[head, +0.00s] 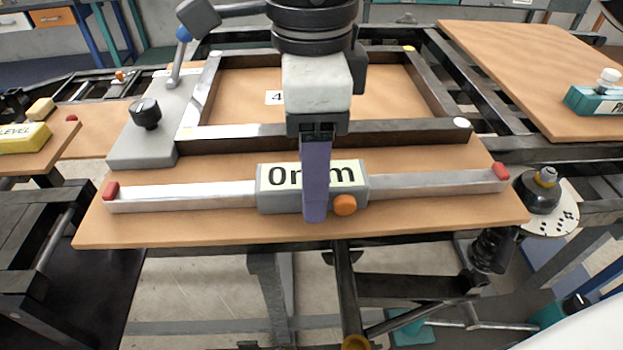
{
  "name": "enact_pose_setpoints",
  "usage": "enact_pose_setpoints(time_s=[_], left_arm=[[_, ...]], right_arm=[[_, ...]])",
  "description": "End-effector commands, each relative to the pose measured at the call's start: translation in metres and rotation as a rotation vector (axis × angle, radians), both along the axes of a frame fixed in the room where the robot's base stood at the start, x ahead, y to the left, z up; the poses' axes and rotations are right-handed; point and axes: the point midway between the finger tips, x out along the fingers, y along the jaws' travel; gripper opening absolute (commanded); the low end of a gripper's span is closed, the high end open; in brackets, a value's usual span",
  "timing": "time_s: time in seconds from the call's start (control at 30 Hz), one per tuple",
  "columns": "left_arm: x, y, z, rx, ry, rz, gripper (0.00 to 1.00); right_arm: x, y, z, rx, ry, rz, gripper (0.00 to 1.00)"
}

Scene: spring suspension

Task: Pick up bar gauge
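The bar gauge (430,183) is a long silver bar with red end caps, lying across the front of a wooden board. Its grey middle body bears a pale label, partly covered, with "0" and "m" readable, and an orange knob. One gripper, which I take to be my left (315,215), comes straight down from the top of the picture. Its purple near finger hangs in front of the gauge's middle and covers part of the label. The far finger is hidden, so I cannot tell whether it grips the gauge. I see no second gripper.
A dark rectangular frame (380,132) lies right behind the gauge. A grey stand with a black knob (146,113) is at its left. A yellow level (22,138) lies far left, a teal tool (597,100) far right. The wooden board's front edge (300,236) is close.

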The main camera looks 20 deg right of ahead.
Motion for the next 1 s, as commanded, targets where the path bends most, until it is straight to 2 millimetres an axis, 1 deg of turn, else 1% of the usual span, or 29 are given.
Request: enact_pose_setpoints(time_s=[0.1, 0.33, 0.57, 0.6, 0.63, 0.67, 0.87, 0.97, 1.0], left_arm=[[0.005, 0.0, 0.004, 0.0, -0.011, 0.0, 0.61], [0.009, 0.0, 0.006, 0.0, -0.018, 0.001, 0.61], [0.008, 0.0, 0.005, 0.0, -0.015, 0.0, 0.61], [0.007, 0.0, 0.005, 0.0, -0.014, 0.001, 0.61], [0.007, 0.0, 0.005, 0.0, -0.014, 0.001, 0.61], [0.006, 0.001, 0.004, 0.0, -0.013, 0.001, 0.61], [0.004, 0.001, 0.003, 0.001, -0.007, 0.001, 0.61], [0.003, 0.001, 0.002, 0.001, -0.006, 0.001, 0.61], [0.003, 0.001, 0.001, 0.001, -0.006, 0.001, 0.61]], right_arm=[[0.0, 0.0, -0.01, 0.0, 0.001, -0.001, 0.61], [0.0, 0.0, -0.011, 0.001, 0.0, -0.001, 0.61], [0.0, 0.0, -0.011, 0.001, 0.0, -0.001, 0.22], [0.0, 0.0, -0.011, 0.001, 0.0, -0.001, 0.15], [0.0, 0.0, -0.011, 0.001, 0.0, -0.001, 0.1], [0.0, 0.0, -0.01, 0.002, -0.002, -0.001, 0.07], [0.0, 0.0, -0.01, 0.001, -0.002, -0.001, 0.07], [0.001, 0.0, -0.003, 0.003, -0.004, -0.002, 0.07], [0.001, 0.001, 0.002, 0.004, -0.005, -0.001, 0.07]])
